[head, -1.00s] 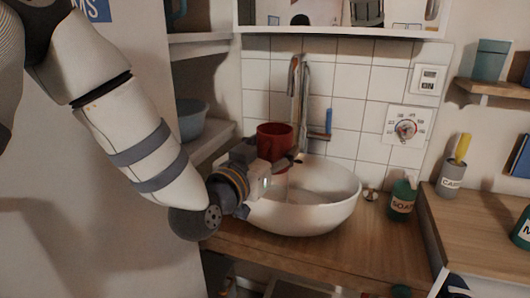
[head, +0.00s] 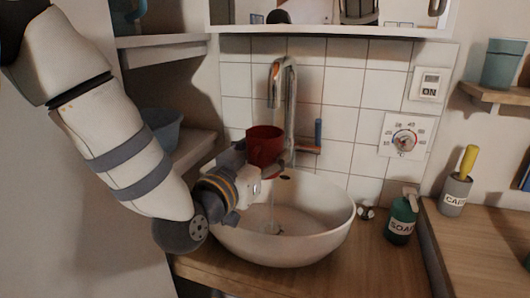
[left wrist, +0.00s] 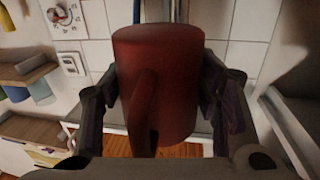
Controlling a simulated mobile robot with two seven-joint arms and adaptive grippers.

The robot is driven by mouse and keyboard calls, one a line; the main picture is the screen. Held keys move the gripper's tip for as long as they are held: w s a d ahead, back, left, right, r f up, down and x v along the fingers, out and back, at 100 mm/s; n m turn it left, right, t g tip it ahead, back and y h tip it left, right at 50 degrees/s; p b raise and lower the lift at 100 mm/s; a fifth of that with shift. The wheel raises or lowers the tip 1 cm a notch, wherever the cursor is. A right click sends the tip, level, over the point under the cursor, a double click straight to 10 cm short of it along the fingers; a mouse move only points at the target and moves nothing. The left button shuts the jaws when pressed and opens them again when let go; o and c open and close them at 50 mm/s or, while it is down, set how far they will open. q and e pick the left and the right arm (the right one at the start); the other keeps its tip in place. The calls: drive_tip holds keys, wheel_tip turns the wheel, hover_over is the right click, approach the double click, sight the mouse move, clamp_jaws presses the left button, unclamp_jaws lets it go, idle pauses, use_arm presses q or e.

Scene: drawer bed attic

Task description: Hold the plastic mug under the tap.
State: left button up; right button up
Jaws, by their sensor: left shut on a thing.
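A red plastic mug (head: 264,148) is upright above the back left of the white basin, in front of the tiles. The curved metal tap (head: 290,105) rises behind it, and its spout end is above the mug's rim. A faint pale streak runs down from the spout toward the mug, and another shows below it in the basin. My left gripper (head: 246,178) is shut on the mug from the left front. In the left wrist view the mug (left wrist: 180,75) sits between the two fingers, its handle toward the camera. The mug's inside is hidden. My right gripper is not in view.
The white basin (head: 325,225) stands on a wooden counter (head: 300,278). A green soap bottle (head: 402,220) is to its right. A shelf (head: 330,30) hangs above the tap. A side shelf with a blue bowl (head: 160,128) is at the left, close to my left arm.

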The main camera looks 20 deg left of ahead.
use_arm(q)
drive_tip(key=shift+s+r, duration=0.1)
drive_tip(key=shift+s, duration=0.2)
drive_tip(key=w, duration=0.6)
drive_tip(key=shift+w+d+b, duration=0.15)
drive_tip(key=shift+w+b, duration=0.05)
drive_tip(key=shift+b, duration=0.25)
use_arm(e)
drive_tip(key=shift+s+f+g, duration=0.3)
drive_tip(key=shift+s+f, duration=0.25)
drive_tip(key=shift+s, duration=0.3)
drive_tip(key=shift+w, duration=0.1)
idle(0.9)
use_arm(q)
drive_tip(key=s, duration=0.1)
drive_tip(key=s+p, duration=0.1)
drive_tip(key=shift+s+r, duration=0.35)
drive_tip(key=shift+s, duration=0.05)
drive_tip(key=shift+s+f, duration=0.2)
drive_tip(key=shift+s, duration=0.7)
drive_tip(key=shift+s+f, duration=0.2)
drive_tip(key=shift+s, duration=0.65)
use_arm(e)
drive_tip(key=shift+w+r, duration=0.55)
